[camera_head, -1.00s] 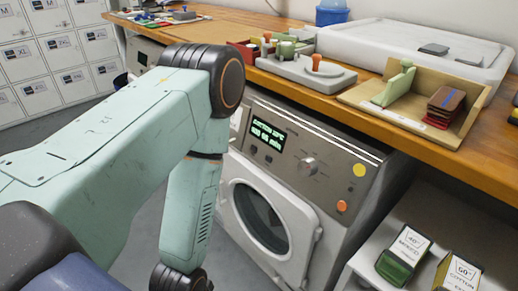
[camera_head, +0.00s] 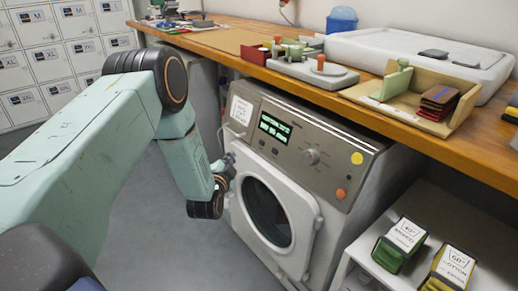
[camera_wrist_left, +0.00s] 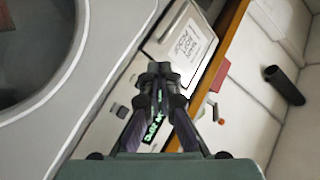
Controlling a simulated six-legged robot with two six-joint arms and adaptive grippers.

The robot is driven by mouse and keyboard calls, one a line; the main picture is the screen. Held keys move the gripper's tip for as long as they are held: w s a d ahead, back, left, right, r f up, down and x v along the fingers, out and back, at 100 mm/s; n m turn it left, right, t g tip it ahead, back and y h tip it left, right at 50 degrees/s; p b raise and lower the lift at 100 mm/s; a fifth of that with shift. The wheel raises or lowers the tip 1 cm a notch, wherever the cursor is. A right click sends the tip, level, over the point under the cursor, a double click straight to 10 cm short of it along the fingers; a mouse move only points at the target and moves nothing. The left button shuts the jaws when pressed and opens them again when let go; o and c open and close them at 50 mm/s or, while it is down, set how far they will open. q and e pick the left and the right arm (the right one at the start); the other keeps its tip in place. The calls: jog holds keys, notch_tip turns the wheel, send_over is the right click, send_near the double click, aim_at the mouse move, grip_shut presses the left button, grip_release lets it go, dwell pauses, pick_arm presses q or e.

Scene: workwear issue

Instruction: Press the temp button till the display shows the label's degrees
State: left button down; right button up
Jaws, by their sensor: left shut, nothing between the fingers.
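The washing machine's grey panel carries a dark display (camera_head: 274,128) with two lines of green text, too small to read surely. A white label card (camera_head: 241,110) is on the panel's left end; it also shows in the left wrist view (camera_wrist_left: 186,42), its print unclear. A knob (camera_head: 312,156) is right of the display. Small buttons (camera_wrist_left: 139,102) show beside the fingers in the left wrist view; I cannot tell which is temp. My left gripper (camera_head: 229,166) is shut and empty, near the machine's upper left front. Its fingers (camera_wrist_left: 160,72) partly hide the display (camera_wrist_left: 154,126).
The round door (camera_head: 266,212) is below the panel. A wooden worktop (camera_head: 225,42) overhangs the machine, with a wooden tray (camera_head: 431,124) on it. Green and yellow boxes (camera_head: 402,242) stand on a white shelf at right. Floor (camera_head: 170,240) is clear at left.

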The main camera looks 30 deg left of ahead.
aim_at(262, 143)
pick_arm(q)
notch_tip(262, 143, up, 4)
jog(key=m+t+y, duration=0.1)
jog(key=m+t, duration=0.1)
jog(key=m, duration=0.1)
jog(key=shift+g, duration=0.3)
jog(key=w+d+f+b, duration=0.1)
jog(key=w+b, duration=0.1)
jog(key=w+d+f+b, duration=0.1)
jog(key=w+b, duration=0.2)
jog(key=w+d+f+b, duration=0.1)
jog(key=w+b, duration=0.2)
jog(key=shift+w+d+f, duration=0.1)
jog(key=shift+w, duration=0.05)
pick_arm(e)
notch_tip(262, 143, down, 8)
jog(key=shift+s+d, duration=0.15)
jog(key=shift+d, duration=0.2)
dwell(0.8)
pick_arm(q)
jog(key=shift+w+d+f, duration=0.1)
jog(key=shift+w+d, duration=0.1)
jog(key=shift+w, duration=0.2)
pick_arm(e)
jog(key=shift+f, duration=0.15)
